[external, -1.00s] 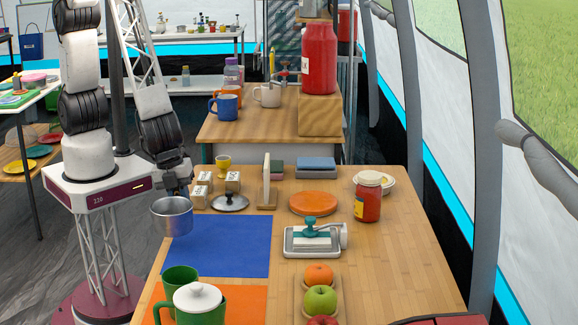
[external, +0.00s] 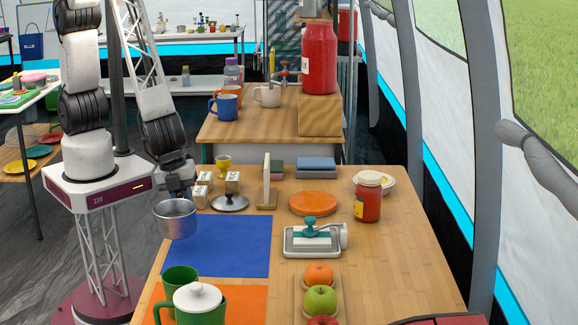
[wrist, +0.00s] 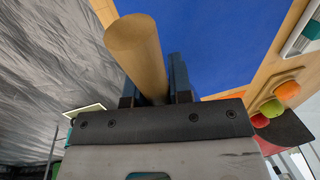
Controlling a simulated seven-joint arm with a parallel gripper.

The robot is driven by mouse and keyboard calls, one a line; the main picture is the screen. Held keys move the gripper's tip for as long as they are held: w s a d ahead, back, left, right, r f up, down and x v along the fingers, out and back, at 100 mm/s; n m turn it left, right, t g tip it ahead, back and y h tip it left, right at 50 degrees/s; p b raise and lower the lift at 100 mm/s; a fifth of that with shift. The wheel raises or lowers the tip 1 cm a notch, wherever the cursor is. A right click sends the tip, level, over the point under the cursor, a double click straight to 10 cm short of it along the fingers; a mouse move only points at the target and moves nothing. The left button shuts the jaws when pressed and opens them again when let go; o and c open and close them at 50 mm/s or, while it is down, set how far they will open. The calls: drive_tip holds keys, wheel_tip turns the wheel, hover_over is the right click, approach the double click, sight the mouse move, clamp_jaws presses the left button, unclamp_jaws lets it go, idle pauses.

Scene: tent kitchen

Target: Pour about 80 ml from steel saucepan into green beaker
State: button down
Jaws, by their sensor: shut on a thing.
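The steel saucepan (external: 176,222) hangs in the air at the left edge of the table, beside the blue mat, and looks about upright. Its contents cannot be made out. My gripper (external: 178,193) is just behind the pan and shut on its handle. In the wrist view a tan round handle (wrist: 135,48) rises between the fingers of my gripper (wrist: 155,98); the pan's bowl is not seen there. The green beaker (external: 179,276) stands at the front left, apart from the pan, partly hidden by a green lidded pot.
The green pot (external: 205,312) with a white lid stands close in front of the beaker on an orange mat (external: 248,300). The blue mat (external: 228,246) is bare. Small boxes (external: 201,195) and a lid (external: 230,203) lie behind the pan; a butter dish (external: 312,240) is right.

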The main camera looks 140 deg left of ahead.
drive_tip(key=w+d, duration=0.2)
drive_tip(key=w, duration=1.4)
drive_tip(key=w+d, duration=0.2)
drive_tip(key=w, duration=1.5)
drive_tip(key=shift+r, duration=0.45)
drive_tip(key=shift+s+d, duration=0.15)
drive_tip(key=shift+d, duration=0.1)
drive_tip(key=s+d+r+t+y, duration=0.3)
drive_tip(key=d+r+t+y, duration=0.1)
drive_tip(key=shift+s+t+y, duration=0.3)
drive_tip(key=shift+s, duration=0.05)
drive_tip(key=shift+r, duration=0.15)
drive_tip(key=shift+s+d+r+t+y, duration=0.25)
drive_tip(key=shift+s+r+t+y, duration=0.1)
drive_tip(key=shift+r+t+y, duration=0.2)
drive_tip(key=shift+s+d+r, duration=0.1)
drive_tip(key=shift+d+r, duration=0.05)
drive_tip(key=shift+s+d+r+t+y, duration=0.15)
drive_tip(key=shift+r+t+y, duration=0.1)
drive_tip(key=shift+t+y, duration=0.3)
